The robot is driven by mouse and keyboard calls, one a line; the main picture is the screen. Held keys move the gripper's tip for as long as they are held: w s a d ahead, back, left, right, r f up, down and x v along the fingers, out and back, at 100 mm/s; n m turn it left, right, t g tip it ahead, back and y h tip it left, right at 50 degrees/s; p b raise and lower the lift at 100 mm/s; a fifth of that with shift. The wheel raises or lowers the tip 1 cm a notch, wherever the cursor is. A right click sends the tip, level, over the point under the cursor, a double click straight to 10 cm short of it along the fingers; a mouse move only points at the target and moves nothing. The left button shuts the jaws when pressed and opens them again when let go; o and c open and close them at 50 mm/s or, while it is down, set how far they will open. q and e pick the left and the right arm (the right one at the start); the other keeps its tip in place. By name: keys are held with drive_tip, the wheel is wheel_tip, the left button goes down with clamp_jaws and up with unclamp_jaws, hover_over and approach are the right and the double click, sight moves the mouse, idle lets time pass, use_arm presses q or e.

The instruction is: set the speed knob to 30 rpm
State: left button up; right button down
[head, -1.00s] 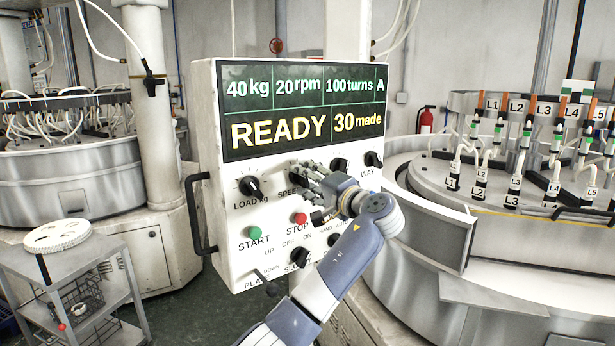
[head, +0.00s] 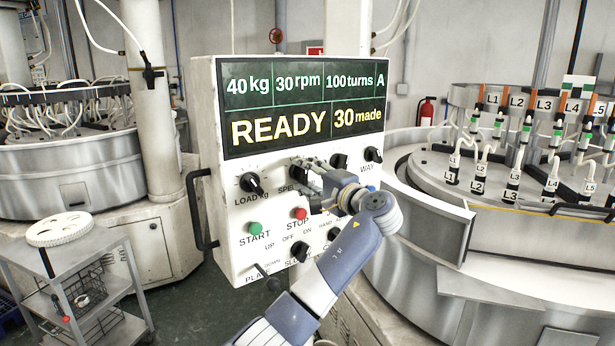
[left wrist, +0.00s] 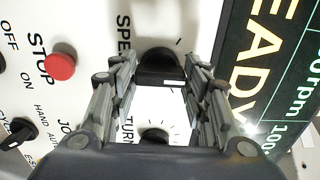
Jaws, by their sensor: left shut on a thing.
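The white control panel (head: 222,235) stands in the middle of the head view. Its dark display (head: 303,106) reads 40 kg, 30 rpm, 100 turns, A, with READY and 30 made below. The black speed knob (left wrist: 160,62) sits beside the SPEED lettering. My left gripper (head: 309,168) is at this knob and hides much of it in the head view. In the left wrist view, the left gripper's two fingers (left wrist: 160,76) are shut on the knob, one on each side. My right gripper is in neither view.
The load knob (head: 251,184) is left of the speed knob, and the turns knob (left wrist: 153,134) is close by. Below are the green start button (head: 255,228) and red stop button (head: 299,213). A black handle (head: 193,212) juts from the panel's left side.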

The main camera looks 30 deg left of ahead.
use_arm(q)
drive_tip(key=o, duration=1.1)
drive_tip(key=shift+c, duration=0.2)
drive_tip(key=v, duration=1.2)
drive_tip(key=shift+f, duration=0.15)
